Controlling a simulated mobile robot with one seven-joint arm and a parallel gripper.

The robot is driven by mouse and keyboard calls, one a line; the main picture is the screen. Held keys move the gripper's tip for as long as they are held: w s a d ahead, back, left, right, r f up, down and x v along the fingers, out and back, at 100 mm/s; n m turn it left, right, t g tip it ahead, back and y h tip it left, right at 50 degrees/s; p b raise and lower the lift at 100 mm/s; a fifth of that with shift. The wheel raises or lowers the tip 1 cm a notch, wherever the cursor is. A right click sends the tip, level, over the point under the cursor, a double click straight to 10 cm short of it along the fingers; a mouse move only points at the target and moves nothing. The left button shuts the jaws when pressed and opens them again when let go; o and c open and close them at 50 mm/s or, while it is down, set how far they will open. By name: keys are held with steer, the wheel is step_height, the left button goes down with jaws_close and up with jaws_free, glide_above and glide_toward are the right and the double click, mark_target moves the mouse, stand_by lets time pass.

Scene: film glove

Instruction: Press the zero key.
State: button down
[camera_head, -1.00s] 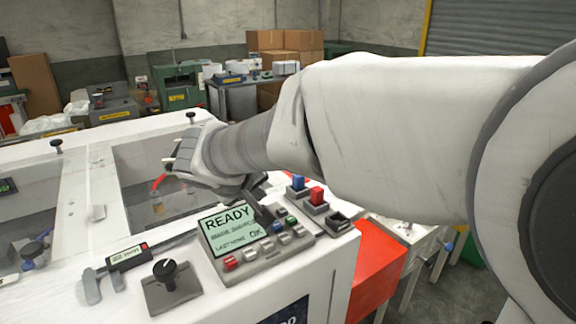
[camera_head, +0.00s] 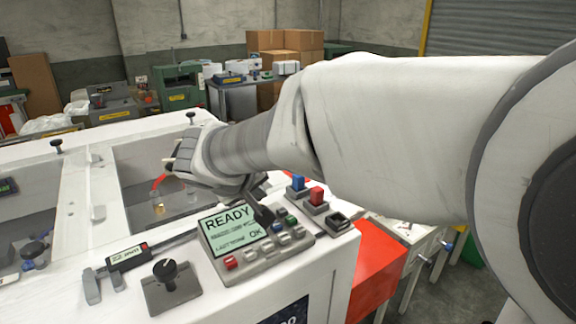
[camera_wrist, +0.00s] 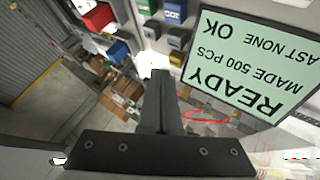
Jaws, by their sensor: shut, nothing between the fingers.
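My gripper (camera_head: 264,215) is shut and empty, its dark fingertips pointing down over the upper edge of the control panel (camera_head: 262,274), by the right side of its screen. In the wrist view the closed fingers (camera_wrist: 157,82) end beside the row of keys, near a pale, glaring patch. The screen (camera_head: 232,230) reads READY and OK; it also shows upside down in the wrist view (camera_wrist: 255,50). Several small keys (camera_head: 284,238) sit right of and below the screen, including a red one (camera_head: 231,263). I cannot read which is the zero key, nor whether the fingertips touch one.
A blue switch (camera_head: 298,183) and a red switch (camera_head: 317,196) stand just right of the panel. A black knob (camera_head: 166,270) and a caliper with a display (camera_head: 127,257) lie to its left.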

steer(key=shift+f+b, duration=0.2)
steer(key=shift+b, duration=0.1)
steer(key=shift+f+b, duration=0.25)
steer(key=shift+b, duration=0.25)
steer(key=shift+f+b, duration=0.45)
steer(key=shift+b, duration=0.1)
stand_by(0.6)
steer(key=shift+r, duration=0.1)
steer(key=shift+r+p, duration=0.4)
steer(key=shift+r, duration=0.4)
step_height(320, 180, up, 5)
steer(key=p, duration=0.3)
stand_by(0.4)
steer(key=shift+d, duration=0.1)
stand_by(0.4)
